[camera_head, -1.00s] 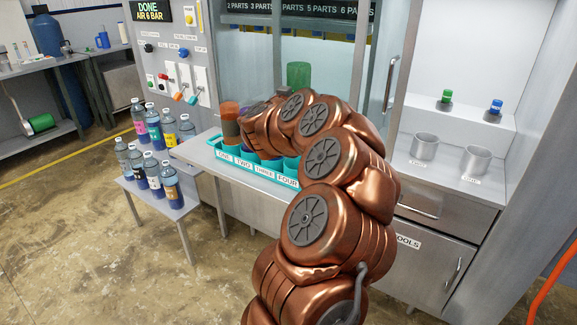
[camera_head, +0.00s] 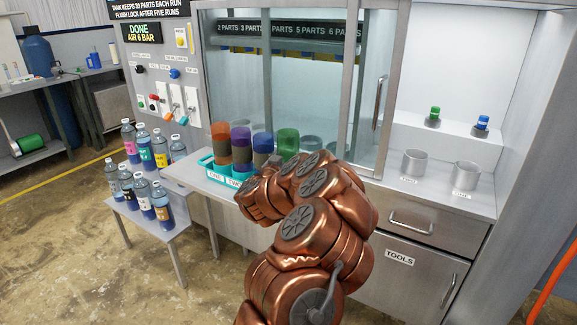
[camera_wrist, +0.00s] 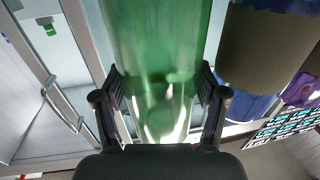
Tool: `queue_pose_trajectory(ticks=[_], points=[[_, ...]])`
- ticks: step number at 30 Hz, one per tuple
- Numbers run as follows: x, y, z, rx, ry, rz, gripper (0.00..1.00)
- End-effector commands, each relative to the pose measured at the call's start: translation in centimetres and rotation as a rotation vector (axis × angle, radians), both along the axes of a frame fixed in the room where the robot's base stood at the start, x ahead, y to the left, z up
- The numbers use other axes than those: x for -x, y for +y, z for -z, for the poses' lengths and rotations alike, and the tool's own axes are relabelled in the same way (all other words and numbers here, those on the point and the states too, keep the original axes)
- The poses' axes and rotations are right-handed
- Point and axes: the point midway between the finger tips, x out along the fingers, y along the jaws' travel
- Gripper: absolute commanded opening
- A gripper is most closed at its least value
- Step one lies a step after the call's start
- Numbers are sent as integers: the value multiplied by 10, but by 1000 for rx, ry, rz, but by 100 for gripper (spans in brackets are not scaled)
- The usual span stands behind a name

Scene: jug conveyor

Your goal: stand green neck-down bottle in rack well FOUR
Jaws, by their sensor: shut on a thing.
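The green bottle (camera_head: 288,141) stands upright at the right end of the row of bottles, beside the blue one, with its top about level with theirs. Its lower part is hidden by my arm in the head view. In the wrist view my gripper (camera_wrist: 160,98) is shut on the green bottle (camera_wrist: 155,45), a finger on each side. The teal rack (camera_head: 208,161) shows labels ONE and TWO; the FOUR label and its well are hidden behind my arm, so I cannot tell whether the bottle is seated.
Orange (camera_head: 221,143), purple (camera_head: 240,146) and blue (camera_head: 263,144) bottles stand in the row to the left. In the wrist view a neighbouring bottle (camera_wrist: 262,50) is close on the right. Glass panels (camera_head: 368,80) stand behind. Several labelled bottles fill the left side table (camera_head: 178,235).

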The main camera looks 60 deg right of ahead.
Motion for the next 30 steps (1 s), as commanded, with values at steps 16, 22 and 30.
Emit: queue_pose_trajectory(ticks=[16,22,30], points=[[1,-1,31,1,0,2,37],[1,-1,34,1,0,3,77],[1,-1,34,0,0,2,97]])
